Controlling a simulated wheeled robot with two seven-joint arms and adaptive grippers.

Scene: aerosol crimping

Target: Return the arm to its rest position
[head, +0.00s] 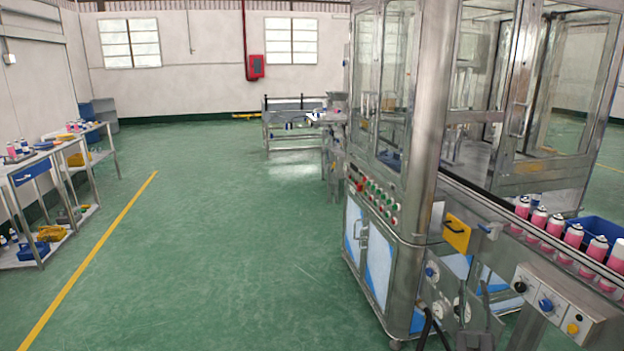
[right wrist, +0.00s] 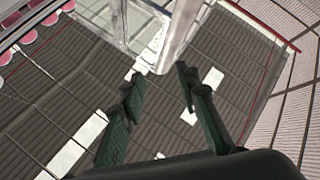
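My right gripper (right wrist: 158,80) shows in the right wrist view with its two dark green fingers spread apart. Nothing is between the fingers. A pale, shiny post-like part (right wrist: 178,35) lies beyond the fingertips; I cannot tell how far off it is. In the head view, only dark parts low in front of the machine may belong to my right arm, and they are hard to make out. My left gripper is in neither view.
The steel crimping machine (head: 412,170) with glass panels stands right of centre. Pink cans (head: 553,226) line its conveyor, beside a control box (head: 560,309) and blue crate (head: 597,232). Shelving benches (head: 42,157) stand left. Green floor (head: 215,235) between is clear.

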